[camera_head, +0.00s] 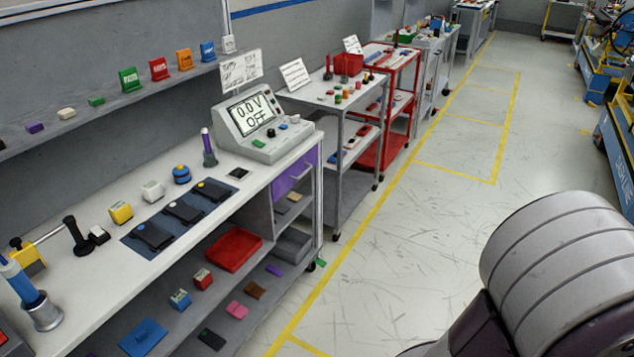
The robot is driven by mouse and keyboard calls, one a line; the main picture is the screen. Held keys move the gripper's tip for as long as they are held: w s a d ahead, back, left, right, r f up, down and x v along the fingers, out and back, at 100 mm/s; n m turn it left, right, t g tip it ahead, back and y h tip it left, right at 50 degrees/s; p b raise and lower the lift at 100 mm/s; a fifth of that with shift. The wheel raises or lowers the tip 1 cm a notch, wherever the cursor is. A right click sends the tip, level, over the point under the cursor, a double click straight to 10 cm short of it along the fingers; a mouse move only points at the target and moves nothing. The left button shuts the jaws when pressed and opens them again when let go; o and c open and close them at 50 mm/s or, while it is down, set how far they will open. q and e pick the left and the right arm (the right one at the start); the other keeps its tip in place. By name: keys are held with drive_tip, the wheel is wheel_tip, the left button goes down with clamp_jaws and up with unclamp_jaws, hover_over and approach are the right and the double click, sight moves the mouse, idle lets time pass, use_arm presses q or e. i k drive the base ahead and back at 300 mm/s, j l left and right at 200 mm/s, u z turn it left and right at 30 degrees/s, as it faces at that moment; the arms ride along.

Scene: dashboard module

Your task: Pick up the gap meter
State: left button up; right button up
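I cannot tell for sure which item is the gap meter; nothing readable carries that name. On the white workbench (110,285) stands a grey console (262,128) with a screen reading "0.0 V OFF". In front of it a slim purple-topped tool (207,148) stands upright in a grey holder. At the near left a thicker blue-and-white tool (20,282) stands tilted in a metal cup (44,315). Neither of my grippers is in view.
A dark mat (130,241) holds several black devices. Yellow, white and blue blocks stand behind it. Below, a shelf holds a red tray (233,249) and small parts. Part of my own arm fills the lower right. Carts line the back; the floor (400,250) beside the bench is clear.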

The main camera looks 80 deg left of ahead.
sight(121, 212)
drive_tip(key=u, duration=4.1)
drive_tip(key=i+l+z, duration=0.1)
drive_tip(key=i+l, duration=0.15)
drive_tip(key=i, duration=0.2)
drive_tip(key=i+l, duration=0.2)
drive_tip(key=i, duration=0.25)
drive_tip(key=i+l+z, duration=0.15)
drive_tip(key=i, duration=0.25)
